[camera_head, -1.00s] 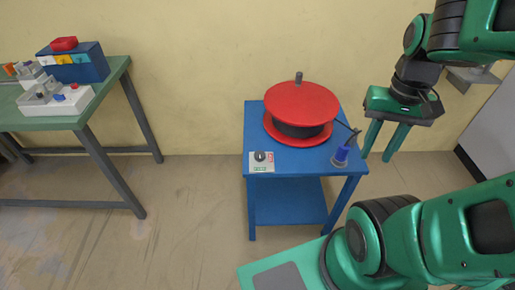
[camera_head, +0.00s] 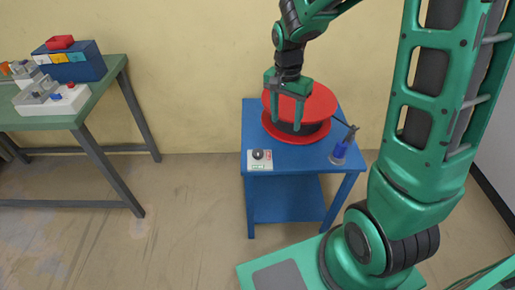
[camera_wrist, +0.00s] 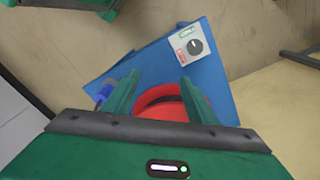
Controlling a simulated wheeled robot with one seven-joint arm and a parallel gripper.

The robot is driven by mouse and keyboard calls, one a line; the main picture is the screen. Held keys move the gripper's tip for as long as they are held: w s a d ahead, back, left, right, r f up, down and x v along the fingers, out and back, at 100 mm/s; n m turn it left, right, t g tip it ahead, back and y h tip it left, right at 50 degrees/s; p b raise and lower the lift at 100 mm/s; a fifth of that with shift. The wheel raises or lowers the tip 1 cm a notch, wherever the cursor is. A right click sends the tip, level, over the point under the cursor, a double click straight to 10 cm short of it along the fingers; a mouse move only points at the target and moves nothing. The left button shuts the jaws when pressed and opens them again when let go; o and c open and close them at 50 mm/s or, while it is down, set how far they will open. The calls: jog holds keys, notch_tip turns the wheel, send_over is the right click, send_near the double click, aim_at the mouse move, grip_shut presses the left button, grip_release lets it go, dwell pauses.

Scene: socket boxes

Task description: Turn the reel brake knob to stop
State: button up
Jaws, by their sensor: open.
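The reel brake knob (camera_head: 258,154) is a small dark round knob on a pale plate (camera_head: 263,167) at the front left corner of the blue table (camera_head: 282,160). In the wrist view the knob (camera_wrist: 195,46) carries a light pointer mark, with a red label (camera_wrist: 181,54) and a green label (camera_wrist: 187,32) on its plate. My gripper (camera_head: 284,133) is open and empty, its fingers pointing down above the table. It is to the right of the knob and in front of the red reel (camera_head: 320,103), apart from the knob. The label words are too small to read.
A blue-based tool (camera_head: 339,151) with a dark cable stands at the blue table's right edge. A green table (camera_head: 60,121) at the left bears a blue box (camera_head: 86,70) with a red block and white socket boxes. The floor between the tables is clear.

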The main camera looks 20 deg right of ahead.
jog(key=m, duration=0.1)
send_over(258, 151)
notch_tip(258, 151, down, 5)
jog(key=shift+m+y, duration=0.3)
notch_tip(258, 151, down, 11)
jog(key=shift+f, duration=0.15)
jog(key=shift+a, duration=0.1)
jog(key=c, duration=1.1)
